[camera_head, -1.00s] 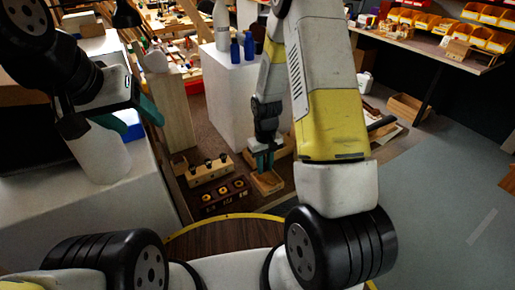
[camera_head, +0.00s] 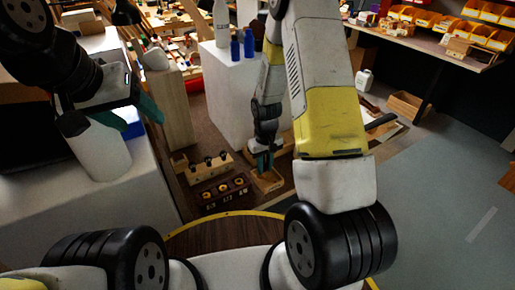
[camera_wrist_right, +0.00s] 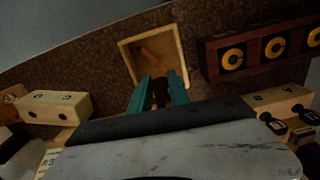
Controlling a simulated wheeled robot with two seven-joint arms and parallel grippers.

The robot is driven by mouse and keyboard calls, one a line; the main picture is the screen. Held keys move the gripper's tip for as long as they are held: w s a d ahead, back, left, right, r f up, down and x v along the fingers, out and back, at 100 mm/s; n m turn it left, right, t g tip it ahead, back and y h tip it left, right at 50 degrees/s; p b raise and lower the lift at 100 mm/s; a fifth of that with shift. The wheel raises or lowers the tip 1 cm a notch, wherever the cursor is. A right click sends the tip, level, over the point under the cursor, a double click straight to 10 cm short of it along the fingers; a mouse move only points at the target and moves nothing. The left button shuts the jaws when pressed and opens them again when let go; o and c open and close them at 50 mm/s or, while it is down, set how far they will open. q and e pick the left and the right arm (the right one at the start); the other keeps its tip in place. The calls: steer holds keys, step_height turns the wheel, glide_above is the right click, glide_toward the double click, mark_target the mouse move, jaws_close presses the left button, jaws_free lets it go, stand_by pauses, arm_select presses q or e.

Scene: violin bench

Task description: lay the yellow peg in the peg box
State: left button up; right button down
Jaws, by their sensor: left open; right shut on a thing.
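The peg box is a small open wooden box (camera_head: 268,184) on the brown surface in the head view. It also shows in the right wrist view (camera_wrist_right: 176,36), with orange-brown pieces inside. My right gripper (camera_head: 264,168) points down over the box's far side. In the right wrist view its green fingers (camera_wrist_right: 159,88) are shut on a dark, peg-like piece (camera_wrist_right: 160,95) at the box's near edge in that picture. Most of the piece is hidden by the fingers, and I see no yellow on it. My left gripper (camera_head: 139,116) is open and empty above the white counter at left.
A dark block with yellow rings (camera_head: 224,196) lies left of the box. A pale block with dark knobs (camera_head: 210,168) stands behind it. A white pedestal with bottles (camera_head: 226,95) rises behind.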

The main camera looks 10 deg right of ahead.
steer(key=c, duration=1.1)
jaws_free()
steer(key=shift+c, duration=0.2)
step_height(320, 180, up, 8)
steer(key=shift+r, duration=0.2)
steer(key=s+r+m+t+y, duration=0.1)
steer(key=s+r+t, duration=0.15)
steer(key=r, duration=0.65)
steer(key=s+r+t, duration=0.1)
steer(key=s+r, duration=0.3)
steer(key=r, duration=0.5)
steer(key=s+r+m+t+y, duration=0.1)
steer(key=s+r+t, duration=0.1)
steer(key=s+r, duration=0.8)
steer(key=shift+s+a+r+m+t, duration=0.25)
steer(key=shift+s+r+m+t, duration=0.1)
steer(key=shift+s, duration=0.8)
